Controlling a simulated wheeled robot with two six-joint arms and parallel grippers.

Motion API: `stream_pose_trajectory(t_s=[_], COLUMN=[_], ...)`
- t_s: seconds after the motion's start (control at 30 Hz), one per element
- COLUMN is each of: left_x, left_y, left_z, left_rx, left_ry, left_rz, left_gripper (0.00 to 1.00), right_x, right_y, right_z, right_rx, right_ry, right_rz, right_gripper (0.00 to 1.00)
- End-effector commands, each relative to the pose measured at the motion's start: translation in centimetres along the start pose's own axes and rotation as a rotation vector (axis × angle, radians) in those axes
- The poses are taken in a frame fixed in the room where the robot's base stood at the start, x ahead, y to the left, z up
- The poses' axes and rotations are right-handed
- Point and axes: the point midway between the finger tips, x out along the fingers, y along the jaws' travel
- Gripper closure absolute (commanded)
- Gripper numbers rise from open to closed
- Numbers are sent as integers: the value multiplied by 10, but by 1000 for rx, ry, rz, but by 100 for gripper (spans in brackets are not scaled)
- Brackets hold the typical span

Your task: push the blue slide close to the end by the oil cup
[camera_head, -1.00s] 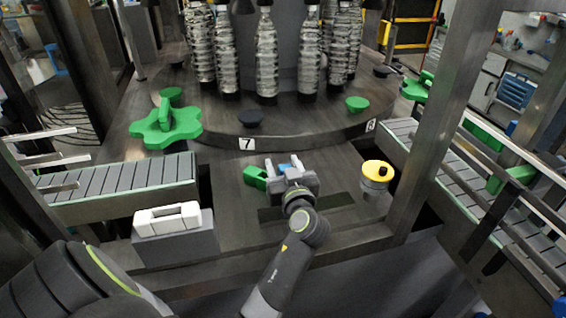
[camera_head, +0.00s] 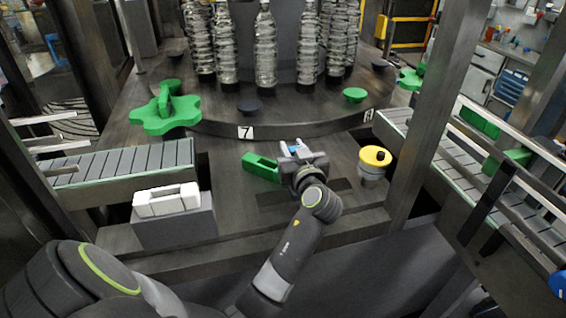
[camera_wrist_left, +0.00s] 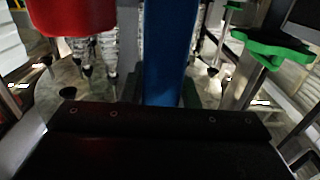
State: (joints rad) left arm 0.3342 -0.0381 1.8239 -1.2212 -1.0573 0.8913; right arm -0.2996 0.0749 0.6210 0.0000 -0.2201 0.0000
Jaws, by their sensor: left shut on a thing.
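The blue slide (camera_head: 293,149) shows as a small patch between the fingers of my left gripper (camera_head: 299,151). In the left wrist view the blue slide (camera_wrist_left: 167,50) stands tall in the middle, straight ahead of the dark gripper body. My left gripper is shut on it; the contact is mostly hidden. A green guide (camera_head: 262,167) shows just left of the gripper, and the rest of it is hidden behind the gripper. The oil cup (camera_head: 374,158), with a yellow lid and clear body, stands to the right, apart from the gripper. My right gripper is not in view.
The round bottle carousel (camera_head: 290,123) is behind the gripper. A steel post (camera_head: 428,125) stands right of the oil cup.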

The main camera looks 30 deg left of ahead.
Motion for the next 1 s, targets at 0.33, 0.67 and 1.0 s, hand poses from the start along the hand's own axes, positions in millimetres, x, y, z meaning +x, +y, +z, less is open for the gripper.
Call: stream_pose_trajectory(t_s=[0.33,0.67,1.0], left_x=[5,4,4], left_y=[55,77,77], left_z=[2,-3,-4], left_rx=[-9,-7,-6], left_ry=[5,4,4], left_rz=[8,7,6], left_gripper=[100,100,65], right_x=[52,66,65], right_y=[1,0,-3], right_z=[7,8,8], right_rx=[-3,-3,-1], right_ry=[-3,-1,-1], right_rz=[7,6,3], right_gripper=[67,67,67])
